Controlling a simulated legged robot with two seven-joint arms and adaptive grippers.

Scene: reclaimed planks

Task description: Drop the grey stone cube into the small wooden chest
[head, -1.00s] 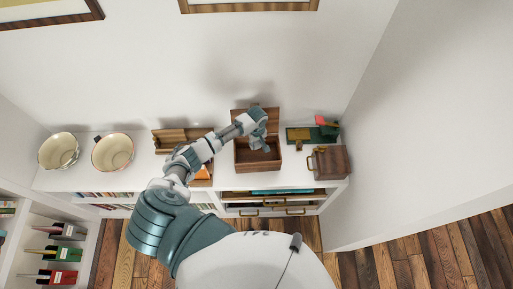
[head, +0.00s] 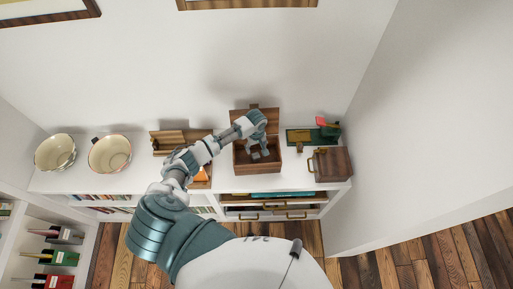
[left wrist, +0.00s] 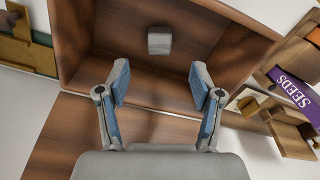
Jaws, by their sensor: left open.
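The small wooden chest (head: 243,163) stands open on the white shelf top, its lid tilted back toward the wall. The grey stone cube (left wrist: 160,40) lies inside the chest on its floor, seen in the left wrist view beyond my fingertips. In the head view the cube (head: 256,156) is a small grey patch inside the chest. My left gripper (left wrist: 158,85) is open and empty over the chest, its two fingers apart and clear of the cube. It also shows in the head view (head: 257,147). My right gripper is not in view.
Two cream pots (head: 110,154) stand at the left of the shelf top. A wooden holder (head: 168,141) is left of the chest, with a purple SEEDS packet (left wrist: 293,88) near it. A wooden box with a handle (head: 332,163) and a green board (head: 298,135) are at the right.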

